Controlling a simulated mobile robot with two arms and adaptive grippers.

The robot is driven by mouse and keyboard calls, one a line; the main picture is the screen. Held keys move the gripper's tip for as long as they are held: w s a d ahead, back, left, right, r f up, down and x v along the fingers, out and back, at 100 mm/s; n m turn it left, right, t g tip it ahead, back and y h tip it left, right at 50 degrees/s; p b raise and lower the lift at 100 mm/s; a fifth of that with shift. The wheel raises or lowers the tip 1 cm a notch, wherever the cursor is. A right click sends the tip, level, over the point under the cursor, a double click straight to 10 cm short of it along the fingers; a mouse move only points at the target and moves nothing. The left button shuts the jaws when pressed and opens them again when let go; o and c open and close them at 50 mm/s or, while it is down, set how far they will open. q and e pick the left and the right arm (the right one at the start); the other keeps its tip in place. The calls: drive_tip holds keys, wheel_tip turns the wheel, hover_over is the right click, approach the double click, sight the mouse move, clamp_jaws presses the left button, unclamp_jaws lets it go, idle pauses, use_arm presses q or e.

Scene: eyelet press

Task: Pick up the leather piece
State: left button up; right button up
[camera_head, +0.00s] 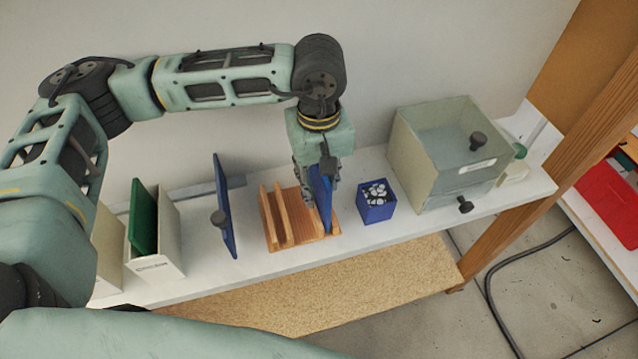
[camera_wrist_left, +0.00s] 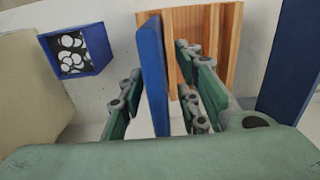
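A thin blue piece (camera_head: 322,198), which I take to be the leather piece, stands upright in a slotted wooden rack (camera_head: 276,240) on the white shelf. My left gripper (camera_head: 321,190) points down at it from above. In the left wrist view the blue piece (camera_wrist_left: 152,70) stands between the two fingers (camera_wrist_left: 160,100), with a gap visible on each side. The gripper is open around it. In the head view the gripper hides the upper part of the piece. My right gripper is not in view.
Left of the rack stands a blue panel with a dark knob (camera_head: 224,205); further left, a white holder (camera_head: 165,262) has a green piece (camera_head: 143,218). Right of the rack are a blue box of pale round bits (camera_head: 377,212) and a large grey-green box (camera_head: 425,165). A wooden post (camera_head: 535,195) stands at right.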

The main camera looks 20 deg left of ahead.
use_arm(q)
clamp_jaws()
drive_tip(key=shift+r, duration=0.1)
idle(0.3)
